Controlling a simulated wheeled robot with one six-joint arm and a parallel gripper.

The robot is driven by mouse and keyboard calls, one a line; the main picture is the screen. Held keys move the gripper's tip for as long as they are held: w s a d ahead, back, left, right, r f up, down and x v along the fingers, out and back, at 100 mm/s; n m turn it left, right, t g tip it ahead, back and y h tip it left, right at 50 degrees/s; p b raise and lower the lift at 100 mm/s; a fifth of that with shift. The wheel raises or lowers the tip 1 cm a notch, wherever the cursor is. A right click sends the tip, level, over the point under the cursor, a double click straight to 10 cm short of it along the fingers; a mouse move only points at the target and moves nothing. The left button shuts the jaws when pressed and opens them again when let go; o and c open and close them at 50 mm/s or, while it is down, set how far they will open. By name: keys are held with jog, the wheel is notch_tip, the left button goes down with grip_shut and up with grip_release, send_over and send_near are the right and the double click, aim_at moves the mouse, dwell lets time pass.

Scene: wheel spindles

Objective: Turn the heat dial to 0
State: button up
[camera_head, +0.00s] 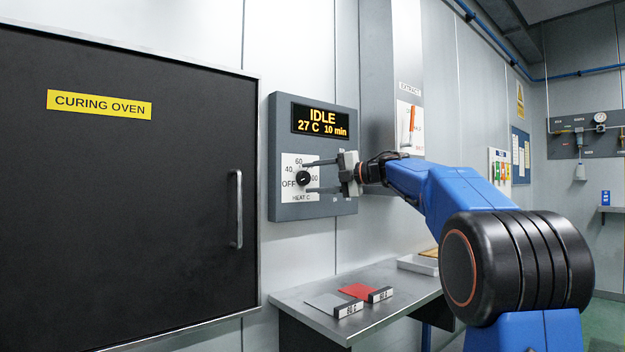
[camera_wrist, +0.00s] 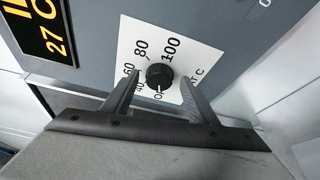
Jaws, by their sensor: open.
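The heat dial (camera_head: 303,178) is a small black round knob on a white plate marked OFF, 40, 60 and higher, on the grey oven control panel (camera_head: 285,120). In the wrist view the dial (camera_wrist: 159,76) sits between my two fingers, with a white pointer mark toward the OFF label. My gripper (camera_head: 306,177) is open, one finger above and one below the dial in the head view. I cannot tell whether the fingers touch it. The display (camera_head: 321,121) reads IDLE, 27 C, 10 min.
The black curing oven door (camera_head: 130,220) with a metal handle (camera_head: 237,209) is at left. A metal shelf (camera_head: 315,315) below the panel holds grey and red (camera_head: 358,291) pads with labelled blocks. A switch with an orange lever (camera_head: 412,120) is right of the panel.

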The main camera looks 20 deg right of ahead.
jog(key=v, duration=1.7)
jog(key=a+r+m+t+h, duration=0.45)
jog(key=m+t, duration=0.25)
jog(key=m, duration=0.2)
jog(key=s+f+m+g+h, duration=0.2)
jog(key=s+f+m+h, duration=0.3)
jog(key=f, duration=0.4)
jog(key=s+f+m+g+h, duration=0.2)
jog(key=s+f+m+h, duration=0.15)
jog(key=f+m, duration=0.4)
jog(key=s+f+m+g+h, duration=0.25)
jog(key=s+f+m, duration=0.2)
jog(key=f, duration=0.55)
jog(key=s+a+f+g+y, duration=0.1)
jog(key=s+a+f, duration=0.3)
jog(key=s+f, duration=0.4)
jog(key=s+a+f+m+g+y, duration=0.1)
jog(key=s+a+f+g, duration=0.2)
jog(key=s+f, duration=0.5)
jog(key=s+a+f+m+g+y, duration=0.1)
jog(key=s+a+f+g, duration=0.3)
jog(key=s+f, duration=0.5)
notch_tip(320, 180, down, 5)
jog(key=shift+a+r+y, duration=0.15)
jog(key=shift+a+y, duration=0.2)
jog(key=shift+y, duration=0.1)
